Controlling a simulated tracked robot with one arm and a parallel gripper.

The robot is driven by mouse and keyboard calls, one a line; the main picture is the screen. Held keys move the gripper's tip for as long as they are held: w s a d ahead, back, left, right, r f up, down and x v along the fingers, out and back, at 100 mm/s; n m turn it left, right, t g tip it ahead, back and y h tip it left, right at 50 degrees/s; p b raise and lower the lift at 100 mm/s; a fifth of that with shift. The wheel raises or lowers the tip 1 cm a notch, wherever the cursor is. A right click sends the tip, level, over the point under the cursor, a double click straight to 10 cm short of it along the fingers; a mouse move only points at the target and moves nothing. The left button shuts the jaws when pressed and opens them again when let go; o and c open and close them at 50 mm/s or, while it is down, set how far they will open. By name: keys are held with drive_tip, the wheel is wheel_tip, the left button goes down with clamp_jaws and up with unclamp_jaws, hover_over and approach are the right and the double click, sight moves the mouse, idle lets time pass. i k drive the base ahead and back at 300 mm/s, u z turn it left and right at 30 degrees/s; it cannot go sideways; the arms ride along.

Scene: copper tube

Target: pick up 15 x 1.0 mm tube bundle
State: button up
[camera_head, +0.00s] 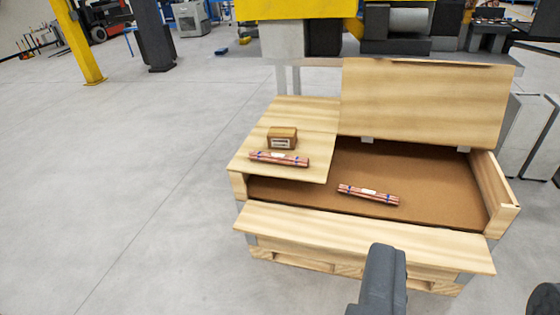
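Two copper tube bundles show, each with dark bands and a pale label. One bundle (279,159) lies on the closed left lid panel of a wooden crate. The other bundle (384,199) lies on the brown floor inside the open right part of the crate (330,228). The labels are too small to read, so I cannot tell which is 15 x 1.0 mm. A dark grey part of my gripper (383,281) shows at the bottom, in front of the crate and apart from both bundles. Its fingertips are not clear, so its opening cannot be told.
A small brown box (282,138) with a label stands behind the bundle on the lid. The raised lid panel (425,100) stands behind the open part. A yellow machine (295,9) is behind the crate, grey cabinets (527,135) at right. The floor at left is clear.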

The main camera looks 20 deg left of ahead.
sight(254, 155)
drive_tip(key=z, duration=0.3)
drive_tip(key=i, duration=1.65)
drive_tip(key=u, duration=0.5)
drive_tip(key=i, duration=0.95)
drive_tip(key=u, duration=0.6)
